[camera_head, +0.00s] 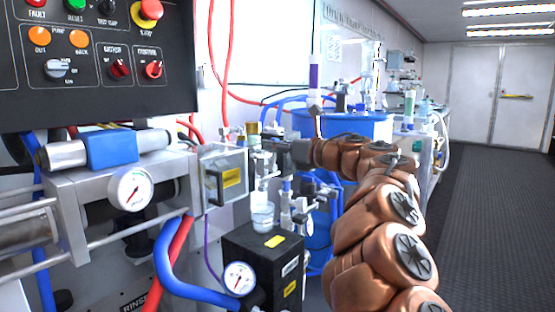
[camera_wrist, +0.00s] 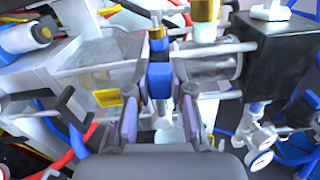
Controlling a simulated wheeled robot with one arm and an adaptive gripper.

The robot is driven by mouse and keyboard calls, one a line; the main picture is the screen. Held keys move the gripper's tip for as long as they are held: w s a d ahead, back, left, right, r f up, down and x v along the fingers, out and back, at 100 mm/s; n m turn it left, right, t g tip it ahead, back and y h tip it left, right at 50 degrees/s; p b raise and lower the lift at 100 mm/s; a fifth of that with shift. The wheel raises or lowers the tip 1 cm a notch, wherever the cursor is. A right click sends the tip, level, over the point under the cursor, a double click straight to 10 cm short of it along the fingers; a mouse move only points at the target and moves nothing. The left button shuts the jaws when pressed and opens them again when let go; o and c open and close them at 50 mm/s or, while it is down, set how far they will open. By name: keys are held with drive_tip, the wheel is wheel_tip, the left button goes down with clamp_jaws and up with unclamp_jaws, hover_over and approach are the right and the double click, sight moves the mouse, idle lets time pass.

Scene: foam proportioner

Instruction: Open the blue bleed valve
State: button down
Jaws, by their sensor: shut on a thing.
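The blue bleed valve (camera_wrist: 160,80) shows as a small blue block on the pipework at the middle of the wrist view, below a brass fitting (camera_wrist: 157,38). My gripper (camera_wrist: 160,100) has its two fingers on either side of this blue part and is shut on it. In the head view my gripper (camera_head: 266,156) reaches leftward into the fittings to the right of the clear box (camera_head: 224,178). There the gripper and fittings hide the blue part, and I cannot tell how far the valve is turned.
A black box (camera_head: 262,262) with a gauge (camera_head: 239,278) stands below my gripper. A clear cup (camera_head: 263,217) is just under it. A blue drum (camera_head: 345,125) stands behind. Hoses run close around the fittings. The dark floor (camera_head: 475,200) at right is clear.

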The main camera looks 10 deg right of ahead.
drive_tip(key=shift+s+a+n+b, duration=0.25)
drive_tip(key=shift+a+n+b, duration=0.05)
drive_tip(key=shift+n+b, duration=0.35)
drive_tip(key=c, duration=1)
unclamp_jaws()
drive_tip(key=v, duration=1.2)
drive_tip(key=shift+r, duration=0.1)
